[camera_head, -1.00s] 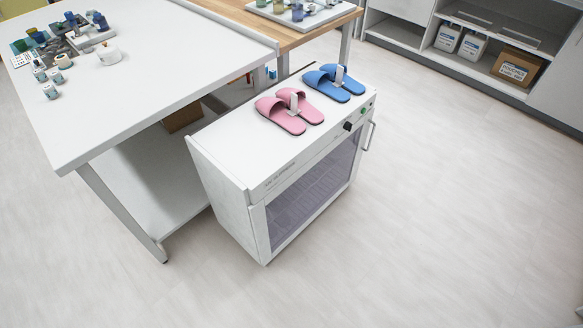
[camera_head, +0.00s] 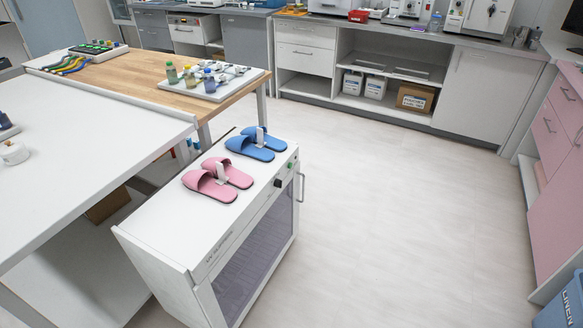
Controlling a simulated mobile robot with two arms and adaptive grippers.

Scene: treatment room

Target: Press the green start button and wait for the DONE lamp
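A white cabinet (camera_head: 160,238) with a dark glass door (camera_head: 254,262) stands on the floor at the centre left. On the right part of its front panel are a black knob (camera_head: 278,182) and a small green button (camera_head: 290,165). A DONE lamp cannot be made out at this size. Pink slippers (camera_head: 217,180) and blue slippers (camera_head: 256,146) lie on the cabinet top. Neither of my grippers shows in the view.
A white table (camera_head: 95,125) stands close along the cabinet's left side, with a wooden-topped table (camera_head: 150,80) behind. Counters (camera_head: 480,75) line the back wall. Pink drawers (camera_head: 558,130) and a blue linen bin (camera_head: 565,305) are at the right. The floor (camera_head: 400,220) right of the cabinet is clear.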

